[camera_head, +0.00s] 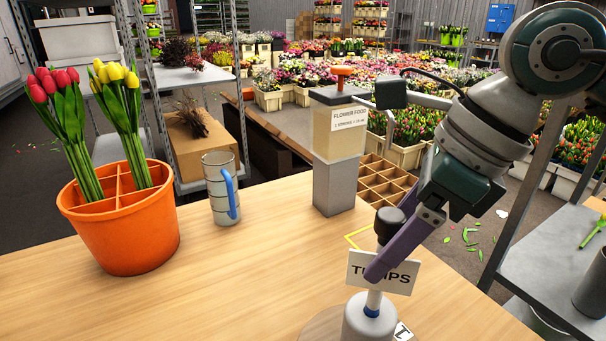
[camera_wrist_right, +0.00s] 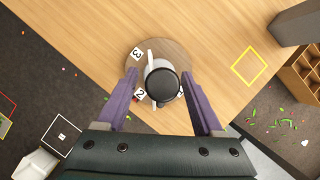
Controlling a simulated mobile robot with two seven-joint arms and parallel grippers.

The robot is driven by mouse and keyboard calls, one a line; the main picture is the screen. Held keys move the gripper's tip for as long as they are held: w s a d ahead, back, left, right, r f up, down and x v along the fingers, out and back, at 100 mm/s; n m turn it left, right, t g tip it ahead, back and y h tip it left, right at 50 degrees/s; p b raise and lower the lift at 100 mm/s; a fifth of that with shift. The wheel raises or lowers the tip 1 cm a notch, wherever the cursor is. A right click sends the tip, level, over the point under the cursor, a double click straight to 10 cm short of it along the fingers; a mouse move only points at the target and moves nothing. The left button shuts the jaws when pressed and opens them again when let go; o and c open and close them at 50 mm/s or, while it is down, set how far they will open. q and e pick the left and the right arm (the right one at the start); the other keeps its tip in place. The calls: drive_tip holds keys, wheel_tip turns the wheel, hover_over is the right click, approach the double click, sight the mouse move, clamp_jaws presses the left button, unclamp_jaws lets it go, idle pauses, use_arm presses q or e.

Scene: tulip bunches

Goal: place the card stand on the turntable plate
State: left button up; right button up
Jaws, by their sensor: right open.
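The card stand shows in the head view with a white card reading TULIPS (camera_head: 403,273), a grey-white base (camera_head: 369,322) with a blue ring, and a black knob (camera_head: 388,220) on top. It stands upright, apparently on the round wooden turntable plate (camera_head: 316,324), which is cut by the lower edge. In the right wrist view the knob (camera_wrist_right: 161,84) is over the turntable plate (camera_wrist_right: 143,50), which bears number tags. My right gripper (camera_head: 386,264) is open, its purple fingers either side of the stand; contact cannot be told. It also shows in the wrist view (camera_wrist_right: 160,78). My left gripper is out of view.
An orange divided pot (camera_head: 125,230) with red and yellow tulips stands at the left. A clear jug (camera_head: 218,190) with a blue handle is beside it. A flower food dispenser (camera_head: 337,140) on a grey block stands behind. The table (camera_head: 210,290) is clear at front left.

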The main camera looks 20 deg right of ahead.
drive_tip(key=b+v, duration=0.1)
drive_tip(key=v, duration=1)
drive_tip(key=shift+r, duration=0.3)
drive_tip(key=shift+a, duration=0.1)
